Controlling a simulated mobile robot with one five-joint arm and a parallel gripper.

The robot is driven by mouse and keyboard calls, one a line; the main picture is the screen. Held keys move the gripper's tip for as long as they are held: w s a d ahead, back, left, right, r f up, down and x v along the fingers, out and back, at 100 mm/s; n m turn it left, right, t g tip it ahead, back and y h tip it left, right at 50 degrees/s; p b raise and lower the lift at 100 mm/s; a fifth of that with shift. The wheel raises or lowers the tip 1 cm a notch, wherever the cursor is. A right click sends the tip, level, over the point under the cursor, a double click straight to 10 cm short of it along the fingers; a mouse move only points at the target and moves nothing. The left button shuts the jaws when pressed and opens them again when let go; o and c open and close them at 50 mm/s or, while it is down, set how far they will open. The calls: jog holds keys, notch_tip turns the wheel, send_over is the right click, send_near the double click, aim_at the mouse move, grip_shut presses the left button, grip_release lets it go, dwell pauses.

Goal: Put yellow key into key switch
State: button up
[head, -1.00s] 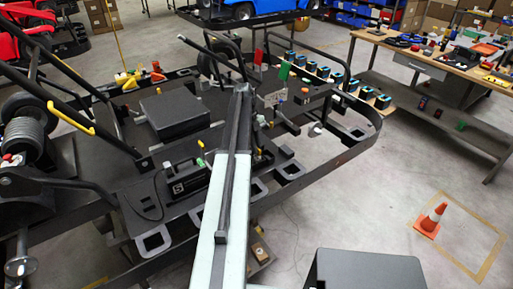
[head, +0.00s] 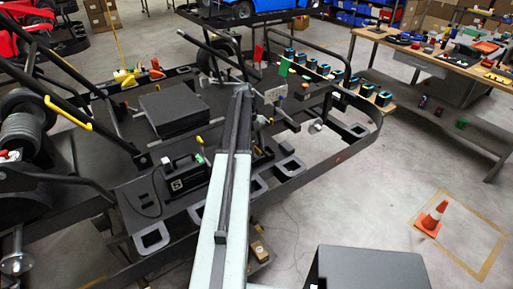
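I cannot make out a yellow key or a key switch for certain. A small yellow piece (head: 200,141) stands above the black box with a white S mark (head: 184,176) on the kart stand, left of my arm. Another tiny yellow spot (head: 271,121) shows just right of my arm's far end, among small grey and dark parts. My pale arm reaches up from the bottom middle over the kart stand (head: 345,143). Its far end is among dark parts, and I cannot pick out the fingers of my gripper or whether they hold anything.
A dark square box (head: 175,114) sits on the stand, with yellow items (head: 125,77) behind it. Black bars rise at left. A workbench (head: 430,62) with tools stands at the back right. An orange cone (head: 431,219) stands on open floor at right.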

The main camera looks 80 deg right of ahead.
jog(key=p+v, duration=0.7)
jog(key=shift+r, duration=0.4)
jog(key=shift+d, duration=0.1)
